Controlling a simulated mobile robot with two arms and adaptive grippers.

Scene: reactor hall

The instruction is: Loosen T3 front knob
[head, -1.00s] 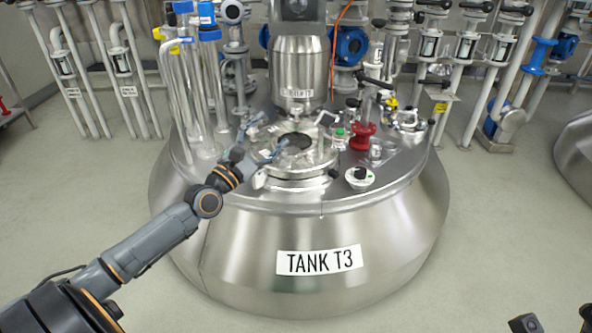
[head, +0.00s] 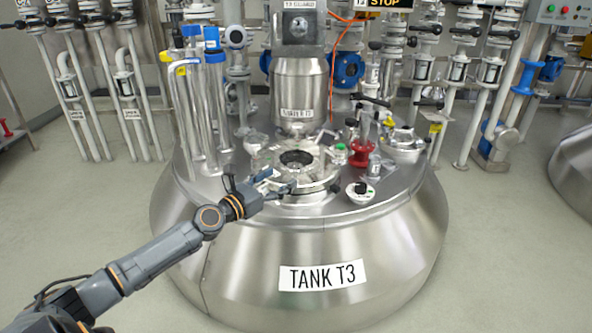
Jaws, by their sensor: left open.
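Tank T3 (head: 225,240) is a large steel vessel in the middle of the head view, with a white name label on its front. On its top is a round hatch (head: 318,184) with a dark round centre and clamp parts around its rim. My left gripper (head: 284,181) is open and empty at the front left edge of the hatch, with its fingers pointing right. I cannot make out the front knob clearly; the gripper may cover part of that rim. My right gripper is not in view.
A steel motor housing (head: 300,85) rises behind the hatch. Glass tubes (head: 190,120) with blue and yellow caps stand on the left. Floor is clear around the tank.

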